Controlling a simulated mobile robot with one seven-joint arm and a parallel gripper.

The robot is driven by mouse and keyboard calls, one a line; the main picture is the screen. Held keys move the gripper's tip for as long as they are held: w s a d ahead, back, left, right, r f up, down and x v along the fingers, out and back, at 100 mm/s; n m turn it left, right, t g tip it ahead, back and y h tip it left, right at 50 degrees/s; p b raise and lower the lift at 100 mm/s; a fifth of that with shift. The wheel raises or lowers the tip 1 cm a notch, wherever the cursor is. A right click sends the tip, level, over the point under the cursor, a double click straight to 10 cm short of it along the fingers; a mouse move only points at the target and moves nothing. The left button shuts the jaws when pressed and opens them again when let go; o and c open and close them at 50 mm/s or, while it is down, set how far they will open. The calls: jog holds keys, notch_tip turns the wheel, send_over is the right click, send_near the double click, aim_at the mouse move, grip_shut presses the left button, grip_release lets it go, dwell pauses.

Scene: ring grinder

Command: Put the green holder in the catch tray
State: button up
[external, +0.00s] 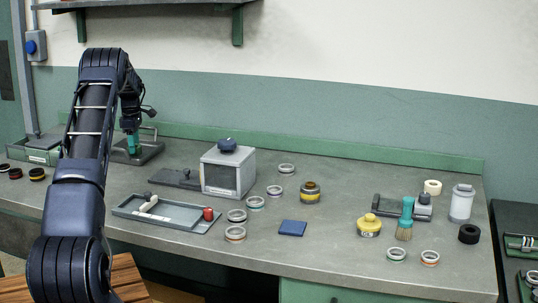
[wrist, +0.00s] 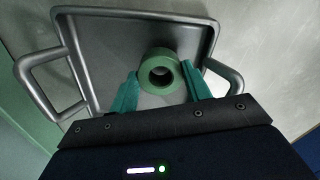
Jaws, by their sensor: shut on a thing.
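The green holder (wrist: 160,88) is a short, thick green ring with a round hole, seen from above in the wrist view. My gripper (wrist: 161,84) has its teal fingers on either side of it and is shut on it. In the external view my gripper (external: 133,146) points down at the back left of the bench. The catch tray (wrist: 100,35) is dark grey with a raised rim and a loop handle at each side. It lies under the holder and also shows in the external view (external: 152,153). I cannot tell whether the holder touches the tray floor.
A green bin (external: 40,156) stands left of the tray. A grey box (external: 221,176) with a dark front and a shallow tray (external: 128,210) stand to the right and in front. Several rings, a brush (external: 405,222) and bottles lie further right. The wall is close behind.

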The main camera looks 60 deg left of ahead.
jog(key=shift+f, duration=0.45)
jog(key=o, duration=1)
jog(key=shift+f, duration=0.1)
notch_tip(320, 180, up, 12)
jog(key=shift+r, duration=0.15)
